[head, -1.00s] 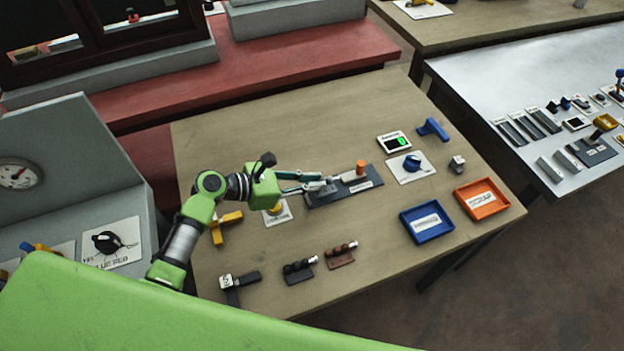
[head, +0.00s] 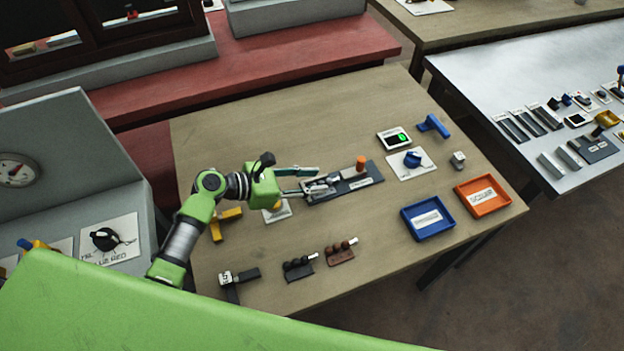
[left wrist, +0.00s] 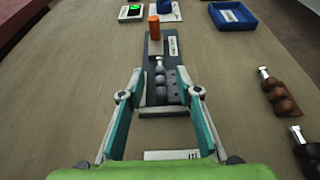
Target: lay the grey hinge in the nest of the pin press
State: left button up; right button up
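The pin press is a dark base plate (head: 371,178) with an orange post (head: 360,162), and it also shows in the left wrist view (left wrist: 155,45). A grey metal piece that looks like the hinge (head: 322,187) lies on the near-left end of the press, at the nest; it shows in the left wrist view (left wrist: 160,78). My left gripper (head: 311,181) is open, its fingers spread on both sides of the grey piece, with gaps visible in the left wrist view (left wrist: 161,84). How fully the piece is seated cannot be told. My right gripper is not in view.
A blue tray (head: 448,231) and an orange tray (head: 501,207) stand at the right. Handled dark (head: 299,268) and brown (head: 341,252) pieces lie along the front. A yellow piece (head: 222,228) lies under my left arm. A blue knob (head: 412,159) stands behind the press.

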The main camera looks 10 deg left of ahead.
pick_arm(q)
jog(key=v, duration=1.2)
jog(key=shift+d, duration=0.1)
